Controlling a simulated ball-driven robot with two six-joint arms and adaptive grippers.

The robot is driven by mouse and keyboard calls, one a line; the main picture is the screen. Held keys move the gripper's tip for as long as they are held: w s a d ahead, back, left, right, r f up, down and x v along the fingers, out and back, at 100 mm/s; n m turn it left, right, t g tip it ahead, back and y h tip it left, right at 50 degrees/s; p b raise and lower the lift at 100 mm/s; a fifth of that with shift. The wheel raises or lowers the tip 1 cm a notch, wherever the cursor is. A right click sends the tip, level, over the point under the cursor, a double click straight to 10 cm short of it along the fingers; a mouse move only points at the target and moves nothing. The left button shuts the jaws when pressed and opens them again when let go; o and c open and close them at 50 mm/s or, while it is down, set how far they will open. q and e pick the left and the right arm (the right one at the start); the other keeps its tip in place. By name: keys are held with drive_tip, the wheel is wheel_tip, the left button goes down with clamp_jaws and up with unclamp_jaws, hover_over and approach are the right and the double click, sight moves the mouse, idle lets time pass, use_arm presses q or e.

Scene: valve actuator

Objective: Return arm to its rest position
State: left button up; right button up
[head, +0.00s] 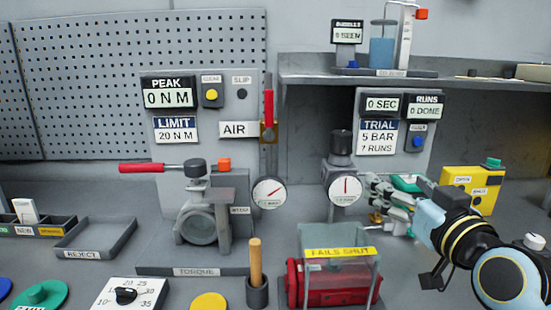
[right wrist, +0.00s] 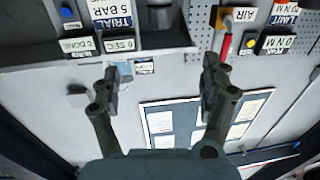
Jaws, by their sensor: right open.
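My right arm (head: 460,240) comes in from the right in the head view. Its gripper (head: 385,200) is beside the right-hand round gauge (head: 344,190), in front of a green item (head: 408,183) that it partly hides. In the right wrist view the gripper (right wrist: 160,78) has its two fingers spread wide with nothing between them. That view is upside down and looks toward the wall and a notice board (right wrist: 205,122). My left gripper is not in view.
A clear box labelled FAILS SHUT over a red actuator (head: 330,285) stands below the gripper. A yellow OPEN/SHUT box (head: 470,188) is close to my right arm. A shelf (head: 310,75) overhangs the back right.

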drive_tip(key=s+d+f+n+g, duration=0.1)
drive_tip(key=s+f+g, duration=0.7)
drive_tip(key=s+f, duration=0.5)
drive_tip(key=s+d+f+m+g+h, duration=0.1)
drive_tip(key=s+d+g+h, duration=0.15)
drive_tip(key=s, duration=0.65)
drive_tip(key=s+d+f+m+g+h, duration=0.1)
drive_tip(key=s+d+g, duration=0.2)
drive_tip(key=s, duration=0.5)
drive_tip(key=s+d+f+g+b, duration=0.15)
drive_tip(key=f+b, duration=0.25)
drive_tip(key=f, duration=1.5)
drive_tip(key=s+d+f+g+b, duration=0.1)
drive_tip(key=s+f+b, duration=0.25)
drive_tip(key=f, duration=1.55)
use_arm(q)
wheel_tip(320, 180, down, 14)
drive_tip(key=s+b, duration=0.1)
drive_tip(key=b, duration=0.5)
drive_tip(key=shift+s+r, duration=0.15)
use_arm(e)
drive_tip(key=s+d+f, duration=0.1)
drive_tip(key=s+f, duration=1.5)
drive_tip(key=f, duration=0.2)
drive_tip(key=shift+s+f+g, duration=0.3)
drive_tip(key=shift+g, duration=0.1)
